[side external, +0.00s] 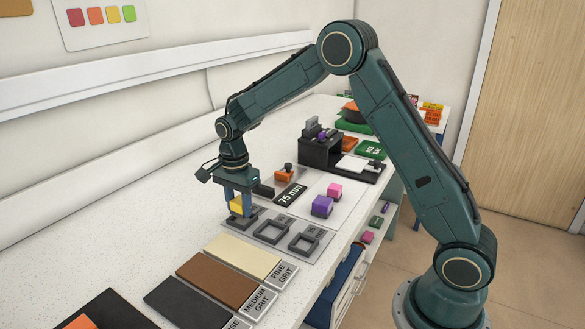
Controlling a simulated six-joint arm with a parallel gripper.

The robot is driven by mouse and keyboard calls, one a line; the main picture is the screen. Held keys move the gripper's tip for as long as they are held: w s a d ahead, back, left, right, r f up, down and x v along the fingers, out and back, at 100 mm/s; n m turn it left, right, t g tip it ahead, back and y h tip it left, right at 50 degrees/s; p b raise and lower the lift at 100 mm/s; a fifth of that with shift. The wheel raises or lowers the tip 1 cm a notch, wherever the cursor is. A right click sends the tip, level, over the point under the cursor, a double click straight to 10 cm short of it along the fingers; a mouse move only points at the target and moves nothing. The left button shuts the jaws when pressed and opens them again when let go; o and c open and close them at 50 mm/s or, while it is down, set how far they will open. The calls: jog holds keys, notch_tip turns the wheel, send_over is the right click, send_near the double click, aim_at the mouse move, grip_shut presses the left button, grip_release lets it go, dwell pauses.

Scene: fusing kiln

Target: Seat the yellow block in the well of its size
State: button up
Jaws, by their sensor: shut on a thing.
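My gripper (238,208) points down and is shut on the yellow block (236,205). Its blue fingers partly hide the block. The block is at or just above the left end of a grey plate with a row of square wells. The left well (257,212) is partly hidden by my gripper. The middle well (273,231) and the right well (305,240) look empty. I cannot tell whether the block touches the left well or sits inside its rim.
A purple block (322,206) and a pink block (334,190) stand on a pale mat behind the plate, near a "75 mm" label (290,195). Grit slabs, including a brown one (217,280), lie in front. A black holder (325,150) stands farther back.

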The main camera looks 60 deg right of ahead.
aim_at(239, 201)
jog(key=shift+f, duration=0.95)
jog(key=o, duration=1.2)
jog(key=shift+r, duration=0.15)
notch_tip(239, 201, up, 14)
jog(key=shift+f, duration=0.25)
